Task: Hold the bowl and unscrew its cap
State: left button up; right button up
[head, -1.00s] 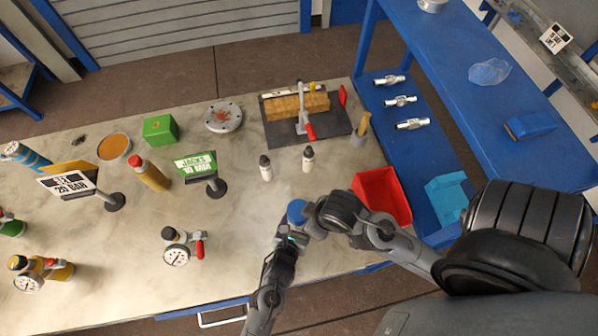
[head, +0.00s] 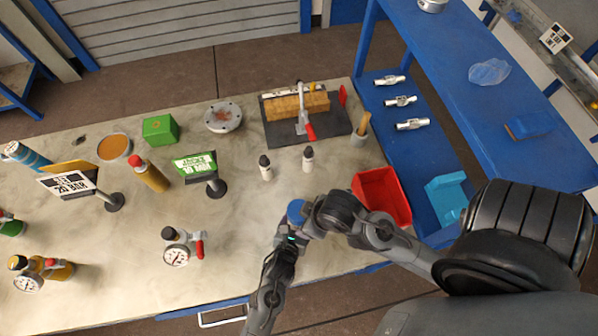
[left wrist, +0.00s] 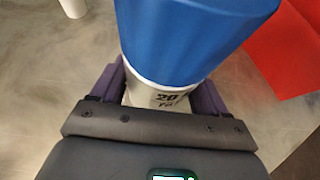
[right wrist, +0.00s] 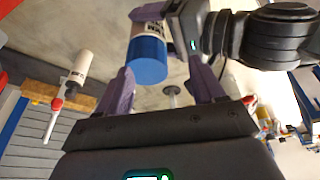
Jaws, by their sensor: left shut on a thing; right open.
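The bowl is a white cylinder with dark print and a blue cap. My left gripper (left wrist: 158,98) is shut on the white bowl (left wrist: 150,92), with the blue cap (left wrist: 180,40) above the fingers. In the head view the blue cap (head: 296,211) shows where my two arms meet, over the front part of the bench; the white body is mostly hidden there. My right gripper (right wrist: 162,72) is open. In the right wrist view the cap (right wrist: 147,60) appears in the gap between its fingertips; I cannot tell whether either finger touches it.
A red bin (head: 372,190) stands close to the right of my grippers. Two white bottles with dark caps (head: 308,160) stand behind them. A gauge fitting (head: 177,250) stands to the left. A green sign (head: 197,166) is further back. The bench between gauge and arms is clear.

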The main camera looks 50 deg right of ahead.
jog(key=o, duration=0.4)
jog(key=w+a+r+n, duration=0.1)
jog(key=w+a, duration=0.1)
jog(key=w+a+r+t, duration=0.1)
jog(key=w+a, duration=0.1)
jog(key=w+a+r+n+t+y, duration=0.1)
jog(key=w+a, duration=0.1)
jog(key=shift+r+n, duration=0.3)
jog(key=shift+r, duration=0.1)
jog(key=shift+c, duration=0.2)
jog(key=w+a+r+n+t+y, duration=0.3)
jog(key=w+a+r, duration=0.25)
jog(key=a, duration=0.35)
jog(key=a+r+n+y, duration=0.2)
jog(key=a+r+n, duration=0.15)
jog(key=a, duration=0.35)
jog(key=n+g+h, duration=0.3)
jog(key=g+h, duration=0.3)
jog(key=g, duration=0.3)
send_over(298, 210)
jog(key=shift+m, duration=0.25)
jog(key=f, duration=1)
jog(key=shift+w+a+f, duration=0.1)
jog(key=shift+a+f, duration=0.2)
jog(key=shift+d, duration=0.3)
jog(key=shift+d+f, duration=0.1)
jog(key=shift+f, duration=3.35)
